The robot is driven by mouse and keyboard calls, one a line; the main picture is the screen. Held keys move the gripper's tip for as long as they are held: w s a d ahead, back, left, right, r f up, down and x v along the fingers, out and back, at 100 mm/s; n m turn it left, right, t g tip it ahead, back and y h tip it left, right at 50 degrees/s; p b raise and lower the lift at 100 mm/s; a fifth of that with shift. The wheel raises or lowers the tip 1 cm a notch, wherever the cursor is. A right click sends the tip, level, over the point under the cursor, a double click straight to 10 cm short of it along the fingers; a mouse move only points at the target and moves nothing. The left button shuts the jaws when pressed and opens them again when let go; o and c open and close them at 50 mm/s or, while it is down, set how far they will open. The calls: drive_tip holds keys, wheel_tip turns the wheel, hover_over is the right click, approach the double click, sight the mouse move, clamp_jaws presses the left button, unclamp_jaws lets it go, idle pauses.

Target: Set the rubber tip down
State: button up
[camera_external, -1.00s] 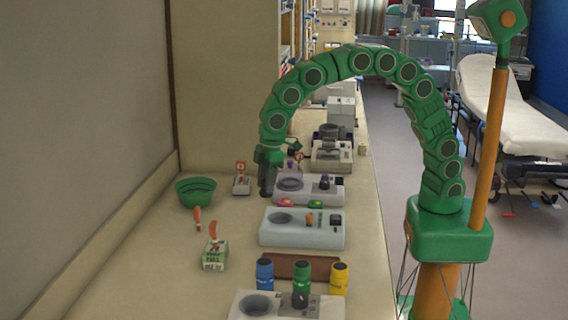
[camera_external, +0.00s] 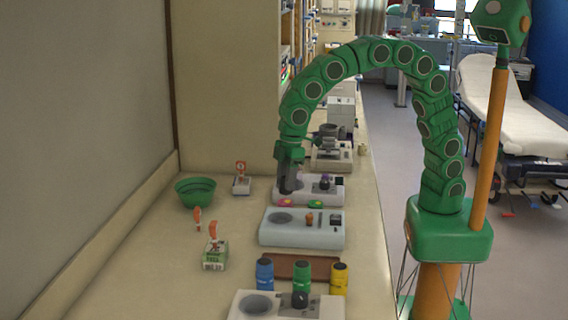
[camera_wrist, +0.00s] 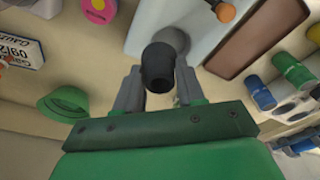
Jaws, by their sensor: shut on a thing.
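My gripper (camera_wrist: 158,92) is shut on the rubber tip (camera_wrist: 157,66), a short black cylinder that sticks out between the grey fingers in the wrist view. In the external view my gripper (camera_external: 290,186) points down over the left part of a pale analyser-like unit (camera_external: 335,192) and hides the round recess seen there before. The tip cannot be told apart from the dark fingers in that view. In the wrist view a grey round shape lies just beyond the tip on a pale unit (camera_wrist: 202,32). Whether the tip touches anything cannot be told.
Pink (camera_external: 285,202) and green (camera_external: 315,203) discs lie close in front of the gripper. Another pale unit (camera_external: 300,236), a brown tray (camera_external: 302,266) and several coloured containers stand nearer. A green bowl (camera_external: 195,192) stands left. The counter's left middle is largely free.

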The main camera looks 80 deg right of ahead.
drive_tip(key=s+a+n, duration=0.1)
drive_tip(key=s+a, duration=0.9)
drive_tip(key=s, duration=0.5)
drive_tip(key=s+a, duration=1)
drive_tip(key=s, duration=0.5)
drive_tip(key=w+a+f, duration=0.4)
drive_tip(key=a, duration=0.2)
drive_tip(key=shift+w+a, duration=0.2)
drive_tip(key=shift+a, duration=0.2)
drive_tip(key=a+f, duration=0.1)
drive_tip(key=w+a+f, duration=0.1)
drive_tip(key=f, duration=0.1)
drive_tip(key=a+f, duration=0.1)
drive_tip(key=shift+w+f, duration=0.2)
drive_tip(key=shift+w, duration=0.2)
drive_tip(key=shift+w+a+f, duration=0.35)
drive_tip(key=shift+a+f, duration=0.15)
drive_tip(key=shift+f, duration=1.65)
drive_tip(key=shift+f, duration=0.1)
drive_tip(key=o, duration=1)
drive_tip(key=shift+o, duration=0.2)
